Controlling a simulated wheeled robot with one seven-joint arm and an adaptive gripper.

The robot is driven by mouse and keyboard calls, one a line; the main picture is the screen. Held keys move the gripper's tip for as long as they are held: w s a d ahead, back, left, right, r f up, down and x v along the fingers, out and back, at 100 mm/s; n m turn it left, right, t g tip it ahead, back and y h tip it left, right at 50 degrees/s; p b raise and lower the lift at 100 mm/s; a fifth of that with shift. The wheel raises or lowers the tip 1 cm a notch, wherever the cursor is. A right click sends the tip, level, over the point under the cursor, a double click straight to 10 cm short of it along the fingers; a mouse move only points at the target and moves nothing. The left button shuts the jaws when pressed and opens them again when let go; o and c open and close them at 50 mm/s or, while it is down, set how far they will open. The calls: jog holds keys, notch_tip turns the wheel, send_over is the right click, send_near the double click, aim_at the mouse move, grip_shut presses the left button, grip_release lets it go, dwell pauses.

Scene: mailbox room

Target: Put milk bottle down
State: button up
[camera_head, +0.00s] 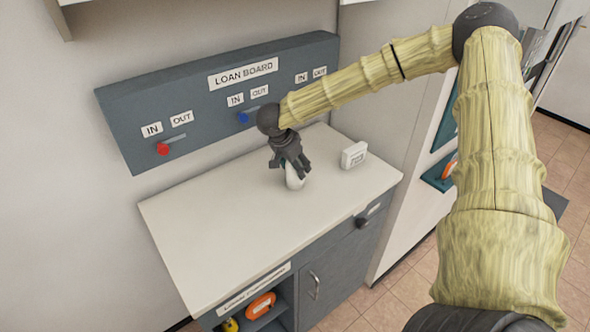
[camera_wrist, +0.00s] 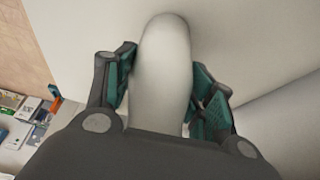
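The milk bottle (camera_head: 295,182) is white and smooth. In the head view it shows below my gripper (camera_head: 290,167), over the white countertop (camera_head: 215,225); its base looks at or very near the surface, but I cannot tell if it touches. In the wrist view the bottle (camera_wrist: 162,70) stands between the teal finger pads of my gripper (camera_wrist: 165,88). The right pad lies against or very close to its side, and the left pad is close to its other side. The fingers hide part of the bottle in the head view.
A small white box (camera_head: 354,155) sits on the counter to the right of the bottle. A grey loan board (camera_head: 215,95) with red and blue sliders is on the wall behind. The counter's left and front are clear. A cabinet with an open shelf (camera_head: 262,305) is below.

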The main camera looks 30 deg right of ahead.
jog(key=c, duration=0.5)
jog(key=shift+c, duration=0.2)
jog(key=shift+r, duration=0.1)
jog(key=s+a+r+b, duration=0.2)
jog(key=s+a+b, duration=0.1)
jog(key=s, duration=0.3)
jog(key=s+a+r+b, duration=0.3)
jog(key=s+a, duration=0.3)
jog(key=s, duration=0.1)
jog(key=shift+a, duration=0.15)
jog(key=shift+s+f, duration=0.1)
